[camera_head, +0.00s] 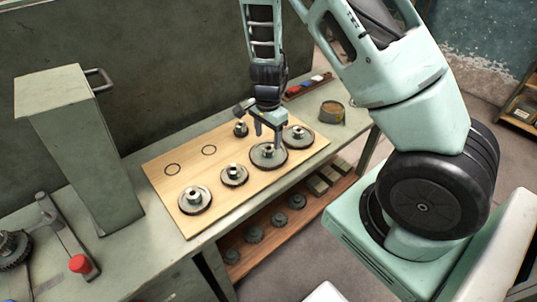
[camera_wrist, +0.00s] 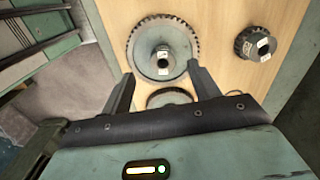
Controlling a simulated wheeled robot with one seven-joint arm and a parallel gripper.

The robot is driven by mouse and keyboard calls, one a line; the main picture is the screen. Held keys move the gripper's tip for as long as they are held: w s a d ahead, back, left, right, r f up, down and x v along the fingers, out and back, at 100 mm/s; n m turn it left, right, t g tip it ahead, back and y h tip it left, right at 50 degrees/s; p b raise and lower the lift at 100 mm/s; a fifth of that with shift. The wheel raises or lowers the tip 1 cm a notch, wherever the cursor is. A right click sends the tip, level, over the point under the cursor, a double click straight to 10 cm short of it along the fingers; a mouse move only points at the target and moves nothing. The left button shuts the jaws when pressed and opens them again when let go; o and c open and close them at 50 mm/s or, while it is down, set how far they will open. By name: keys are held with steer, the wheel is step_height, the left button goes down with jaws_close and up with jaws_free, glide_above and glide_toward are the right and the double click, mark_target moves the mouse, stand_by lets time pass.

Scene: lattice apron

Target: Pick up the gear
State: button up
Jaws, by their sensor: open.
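Several grey toothed gears with raised hubs lie on a wooden board on the bench. In the head view there are gears at the front left (camera_head: 195,199), the middle (camera_head: 234,175), below my gripper (camera_head: 268,156) and at the right (camera_head: 299,138), plus a small one behind (camera_head: 240,129). My gripper (camera_head: 268,131) points down, open and empty, over the row. In the wrist view a large gear (camera_wrist: 140,47) lies ahead of the fingertips (camera_wrist: 161,78), and a small gear (camera_wrist: 247,43) is to the right. Another gear (camera_wrist: 168,97) shows between the fingers, mostly hidden by my gripper.
The wooden board (camera_head: 221,150) has two empty black rings at its back left. A tall green-grey box (camera_head: 80,150) stands left of it. A round container (camera_head: 331,113) stands to its right. A lower shelf (camera_head: 275,233) holds more gears.

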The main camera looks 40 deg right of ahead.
mark_target(268, 145)
steer(key=shift+w+d+f+p, duration=0.1)
steer(key=shift+d+f+p, duration=0.05)
steer(key=shift+f, duration=1.15)
steer(key=shift+w+d+f+p, duration=0.1)
steer(key=shift+d+f+p, duration=0.05)
steer(key=shift+f, duration=1.15)
jaws_close()
